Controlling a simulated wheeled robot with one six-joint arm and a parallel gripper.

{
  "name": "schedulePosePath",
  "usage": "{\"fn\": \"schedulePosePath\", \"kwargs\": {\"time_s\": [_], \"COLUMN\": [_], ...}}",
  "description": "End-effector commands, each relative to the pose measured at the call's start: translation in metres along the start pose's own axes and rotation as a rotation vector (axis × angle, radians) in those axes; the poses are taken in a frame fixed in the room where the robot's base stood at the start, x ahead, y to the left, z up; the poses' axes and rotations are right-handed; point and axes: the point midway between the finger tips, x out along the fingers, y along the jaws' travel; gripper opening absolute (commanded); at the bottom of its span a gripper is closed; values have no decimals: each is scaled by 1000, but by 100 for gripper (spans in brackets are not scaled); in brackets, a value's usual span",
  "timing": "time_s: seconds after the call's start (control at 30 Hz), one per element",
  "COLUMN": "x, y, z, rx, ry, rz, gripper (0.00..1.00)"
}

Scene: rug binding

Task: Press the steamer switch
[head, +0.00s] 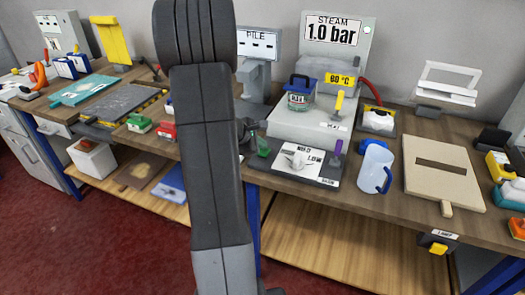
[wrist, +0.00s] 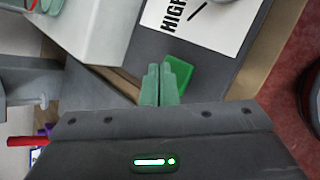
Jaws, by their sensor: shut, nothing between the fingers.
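The steamer (head: 300,125) is a pale box on a dark base, right of my arm in the head view. A green block, which looks like its switch (wrist: 180,74), sits on the dark base beside a white dial plate (head: 300,162) in the wrist view. My gripper (wrist: 160,68) is shut and empty, its pale green fingertips together right beside the green block. Whether they touch it I cannot tell. In the head view my arm hides most of my gripper, and a small green patch shows at its right.
A display (head: 336,38) behind the steamer reads 1.0 bar. A blue-handled jug (head: 374,167) and a wooden board (head: 442,170) stand to the right. A purple lever (head: 337,150) rises by the dial plate. Several tools crowd the bench at left.

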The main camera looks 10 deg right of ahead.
Motion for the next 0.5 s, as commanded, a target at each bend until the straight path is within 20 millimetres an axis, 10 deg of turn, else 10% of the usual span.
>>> {"fn": "schedulePosePath", "kwargs": {"time_s": [0.5], "x": [4], "y": [-3], "z": [-3], "rx": [0], "ry": [0], "rz": [0], "gripper": [0]}}
